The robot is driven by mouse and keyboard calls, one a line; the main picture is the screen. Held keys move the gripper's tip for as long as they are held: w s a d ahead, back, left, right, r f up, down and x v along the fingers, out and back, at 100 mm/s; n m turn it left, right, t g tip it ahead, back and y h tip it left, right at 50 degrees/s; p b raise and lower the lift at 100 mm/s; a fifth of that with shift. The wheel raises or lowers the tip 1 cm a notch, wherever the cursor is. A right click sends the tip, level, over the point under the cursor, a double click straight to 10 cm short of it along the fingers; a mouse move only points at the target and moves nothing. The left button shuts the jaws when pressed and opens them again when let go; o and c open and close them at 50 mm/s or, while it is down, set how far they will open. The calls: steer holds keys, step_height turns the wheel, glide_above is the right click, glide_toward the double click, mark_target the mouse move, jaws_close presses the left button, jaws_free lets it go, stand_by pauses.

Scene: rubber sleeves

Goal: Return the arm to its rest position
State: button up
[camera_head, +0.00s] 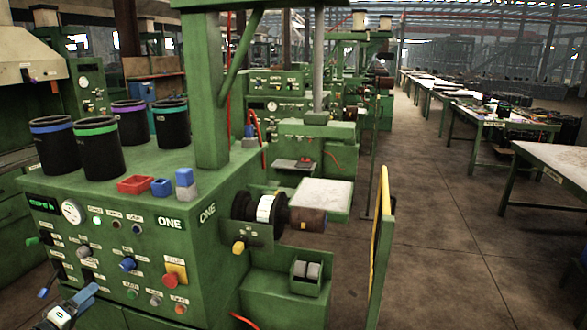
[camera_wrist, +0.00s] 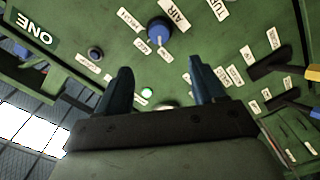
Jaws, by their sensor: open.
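My gripper (camera_head: 78,300) is at the bottom left of the head view, low in front of the green machine's (camera_head: 130,260) control panel. Its blue fingers also show in the wrist view (camera_wrist: 160,80), spread apart with nothing between them. The panel fills much of the wrist view, with a blue knob (camera_wrist: 159,31) beyond the fingertips. The fingers look apart from the panel, but the exact gap cannot be told. Most of my arm is outside the head view.
Several black sleeves with coloured bands (camera_head: 96,148) stand on the machine top, beside a red tray (camera_head: 135,185) and blue blocks (camera_head: 161,187). A spindle (camera_head: 265,212) and a yellow-edged guard (camera_head: 381,235) stick out at right. The floor (camera_head: 450,260) beyond is open.

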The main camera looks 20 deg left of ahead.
steer(key=s+d+f+n+g, duration=0.2)
steer(key=s+d+f+g, duration=0.25)
steer(key=f, duration=0.35)
steer(key=s+d+f+n+g, duration=0.35)
steer(key=d+f, duration=0.25)
steer(key=f, duration=0.3)
steer(key=d+f+m+g+h, duration=0.1)
steer(key=d+f+g, duration=0.2)
steer(key=d+f, duration=0.55)
steer(key=d+f+m+g, duration=0.1)
steer(key=d+f+g, duration=0.35)
steer(key=d, duration=0.75)
steer(key=d+f+m+g+h, duration=0.1)
steer(key=d+f+m+g, duration=0.35)
steer(key=d, duration=1.05)
steer(key=d+f+m, duration=0.1)
steer(key=d+f, duration=0.7)
steer(key=d, duration=0.6)
steer(key=s+d+f+m+g, duration=0.1)
steer(key=s+d+m, duration=0.2)
steer(key=d, duration=0.6)
steer(key=s+d+f+m+g+y, duration=0.1)
steer(key=s+d+f+m+g, duration=0.1)
steer(key=d, duration=0.8)
steer(key=s+d+f+m+g+y, duration=0.1)
steer(key=s+d+m, duration=0.3)
steer(key=d, duration=0.6)
steer(key=shift+s+f+g, duration=0.35)
steer(key=shift+f+g, duration=0.05)
steer(key=shift+f, duration=0.35)
